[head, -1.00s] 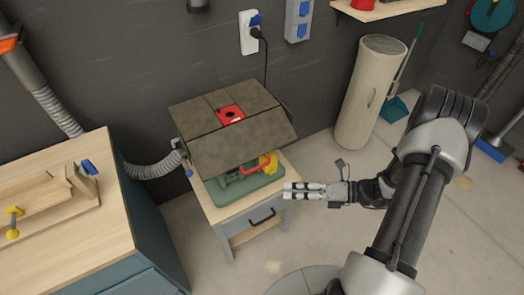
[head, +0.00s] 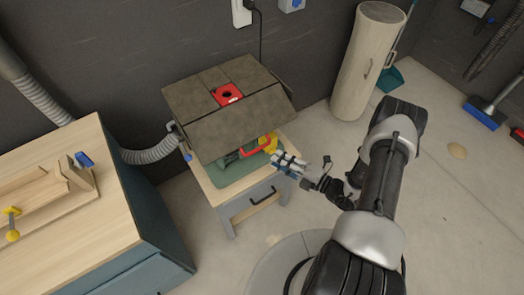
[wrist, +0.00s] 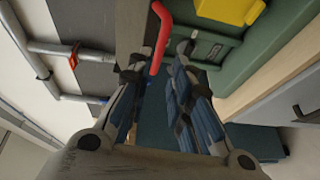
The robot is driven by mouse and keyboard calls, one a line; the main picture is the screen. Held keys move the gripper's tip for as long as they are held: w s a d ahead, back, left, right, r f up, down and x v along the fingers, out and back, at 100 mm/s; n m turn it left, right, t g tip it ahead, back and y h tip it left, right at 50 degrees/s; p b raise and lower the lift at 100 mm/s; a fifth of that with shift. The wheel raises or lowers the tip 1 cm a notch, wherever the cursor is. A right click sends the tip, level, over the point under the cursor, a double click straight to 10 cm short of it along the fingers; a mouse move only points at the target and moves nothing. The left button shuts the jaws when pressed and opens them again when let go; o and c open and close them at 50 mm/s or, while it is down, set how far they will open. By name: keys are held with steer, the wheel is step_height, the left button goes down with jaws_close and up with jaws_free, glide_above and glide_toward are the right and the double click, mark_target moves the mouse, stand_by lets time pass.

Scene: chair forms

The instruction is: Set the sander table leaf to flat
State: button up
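The sander table (head: 215,90) has a dark brown top with a red insert (head: 228,95) around a dark hole. Its front leaf (head: 237,125) slopes down toward the front, not level with the rest of the top. Under it sits a green machine body (head: 232,172) with a red handle (head: 258,146) and a yellow part. My gripper (head: 279,158) is at the table's right front, below and beside the leaf's lower right corner. In the wrist view my gripper (wrist: 160,75) has its fingers apart with nothing clearly held. The red handle (wrist: 158,38) shows just beyond the fingertips.
A wooden workbench (head: 75,215) stands at the left, with a grey hose (head: 150,153) running to the sander. A tall beige cylinder (head: 365,60) stands behind at the right. The floor (head: 450,200) at the right is mostly clear.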

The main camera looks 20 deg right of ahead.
steer(key=x, duration=0.8)
steer(key=shift+b, duration=0.4)
steer(key=shift+w, duration=0.1)
jaws_close()
